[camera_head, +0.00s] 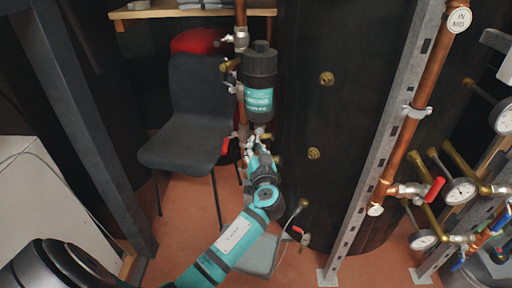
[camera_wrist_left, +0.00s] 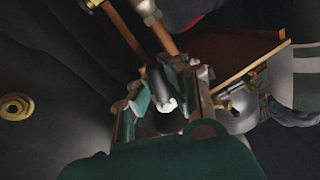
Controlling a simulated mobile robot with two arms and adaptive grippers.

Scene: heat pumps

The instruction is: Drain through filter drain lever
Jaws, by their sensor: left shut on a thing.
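The filter (camera_head: 259,85), a dark cylinder with a teal label, hangs on the copper pipe left of the large black tank. My left arm reaches up from the bottom of the head view. My left gripper (camera_head: 255,148) is just below the filter, among the small fittings there. In the left wrist view its two fingers (camera_wrist_left: 163,85) are closed around a small dark and pale part, which appears to be the filter drain lever (camera_wrist_left: 164,103). The gripper hides most of the lever. My right gripper is in neither view.
A dark chair (camera_head: 190,112) stands left of the filter. The black tank (camera_head: 335,120) is close on the right, with a grey metal post (camera_head: 385,130) in front. Copper pipes, gauges (camera_head: 461,191) and a red-handled valve (camera_head: 434,190) fill the right side.

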